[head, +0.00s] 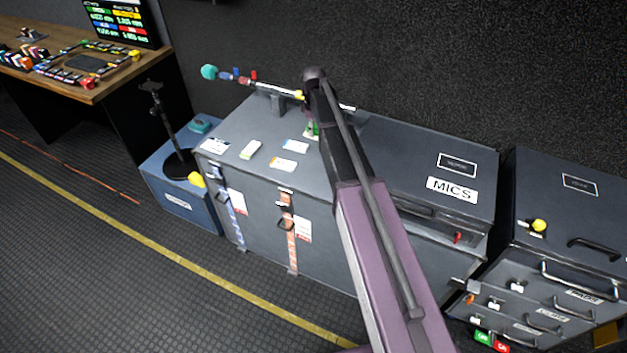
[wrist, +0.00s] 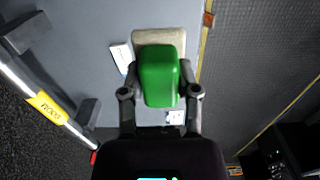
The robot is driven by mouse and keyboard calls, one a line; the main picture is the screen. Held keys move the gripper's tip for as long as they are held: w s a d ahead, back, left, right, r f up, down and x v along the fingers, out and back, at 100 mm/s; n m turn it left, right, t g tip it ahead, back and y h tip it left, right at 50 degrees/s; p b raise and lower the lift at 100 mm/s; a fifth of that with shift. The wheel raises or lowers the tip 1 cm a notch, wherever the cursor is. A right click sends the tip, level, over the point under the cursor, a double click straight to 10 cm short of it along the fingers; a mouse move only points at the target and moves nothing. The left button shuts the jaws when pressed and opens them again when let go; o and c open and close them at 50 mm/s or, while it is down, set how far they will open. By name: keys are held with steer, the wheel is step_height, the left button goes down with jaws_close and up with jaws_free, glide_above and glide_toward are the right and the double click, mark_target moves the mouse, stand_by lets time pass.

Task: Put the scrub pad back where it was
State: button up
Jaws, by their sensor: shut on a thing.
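A rounded green block (wrist: 159,78) sits between the fingers of my gripper (wrist: 160,91) in the wrist view; it appears to be the scrub pad. My gripper is shut on it. A pale beige block (wrist: 158,36) shows directly beyond the green; I cannot tell whether the two are joined. In the head view, a small green patch (head: 312,129) shows beside my arm, above the grey case top (head: 236,128). My arm hides most of the gripper there. The gap between the held thing and the case top cannot be judged.
White cards (head: 283,164) lie on the case top. A boom pole (head: 276,91) runs along its back; it also shows in the wrist view (wrist: 45,106). A blue case (head: 178,206) with a black stand (head: 163,119) is left. The MICS case (head: 420,150) is right.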

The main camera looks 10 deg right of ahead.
steer(key=b, duration=0.9)
glide_above(314, 175)
step_height(314, 175, down, 10)
steer(key=shift+w+r, duration=0.1)
step_height(314, 175, down, 6)
steer(key=b, duration=0.5)
steer(key=shift+b, duration=0.4)
steer(key=shift+f+b, duration=1.9)
steer(key=shift+f, duration=0.1)
steer(key=shift+f, duration=0.1)
steer(key=o, duration=1)
steer(key=shift+r, duration=0.2)
step_height(314, 175, up, 12)
steer(key=p, duration=1.2)
